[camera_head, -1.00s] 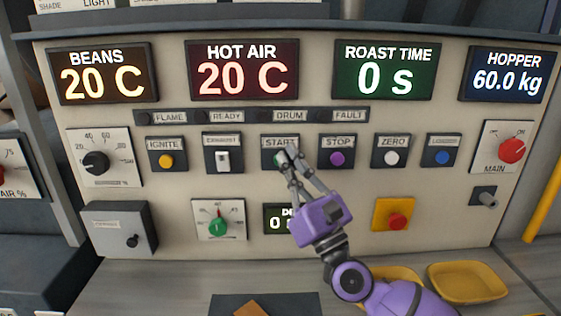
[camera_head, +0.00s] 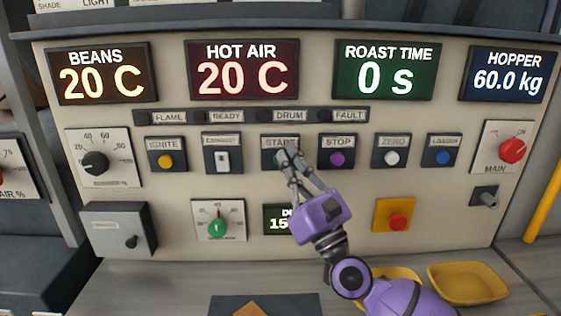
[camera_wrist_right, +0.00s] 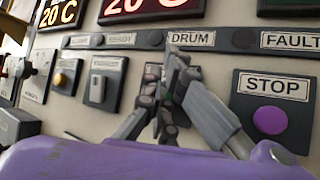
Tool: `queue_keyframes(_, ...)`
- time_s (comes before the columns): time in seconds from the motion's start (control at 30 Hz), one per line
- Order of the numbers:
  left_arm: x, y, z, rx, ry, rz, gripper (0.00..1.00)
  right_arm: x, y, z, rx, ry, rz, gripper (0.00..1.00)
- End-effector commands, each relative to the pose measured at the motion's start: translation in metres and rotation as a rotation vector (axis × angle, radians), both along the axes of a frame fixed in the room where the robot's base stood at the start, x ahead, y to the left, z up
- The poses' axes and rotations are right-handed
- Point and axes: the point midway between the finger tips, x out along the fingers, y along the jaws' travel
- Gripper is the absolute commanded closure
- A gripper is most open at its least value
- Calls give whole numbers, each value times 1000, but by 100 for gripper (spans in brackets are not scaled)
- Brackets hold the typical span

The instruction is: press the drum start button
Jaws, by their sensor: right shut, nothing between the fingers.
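The drum start button (camera_head: 279,159) is a green button on a dark plate labelled START, under the DRUM lamp label. My right gripper (camera_head: 287,155) is shut and empty. Its fingertips are at the button and cover most of it in the head view; they look to be touching it. In the right wrist view the shut fingers (camera_wrist_right: 175,70) hide the button. A small display (camera_head: 277,219) below, partly behind my gripper, reads digits starting with 15. My left gripper is not in view.
The purple STOP button (camera_head: 337,158) is close on the right, the rocker switch (camera_head: 222,159) on the left. A red emergency button (camera_head: 397,220) on yellow is lower right. A yellow tray (camera_head: 467,283) sits on the counter.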

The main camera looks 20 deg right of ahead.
Motion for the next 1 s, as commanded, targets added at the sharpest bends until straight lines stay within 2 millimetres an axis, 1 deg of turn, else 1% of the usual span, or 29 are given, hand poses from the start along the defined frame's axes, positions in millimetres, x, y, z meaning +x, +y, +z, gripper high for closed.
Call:
queue_keyframes(0.33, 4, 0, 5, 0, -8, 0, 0, -15, 4, 0, 1, 0, 0, 100)
queue_keyframes(0.73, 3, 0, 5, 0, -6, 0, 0, -19, 5, -1, 1, 1, 0, 100)
queue_keyframes(1.0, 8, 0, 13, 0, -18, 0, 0, -44, 12, 1, 2, -1, 0, 100)
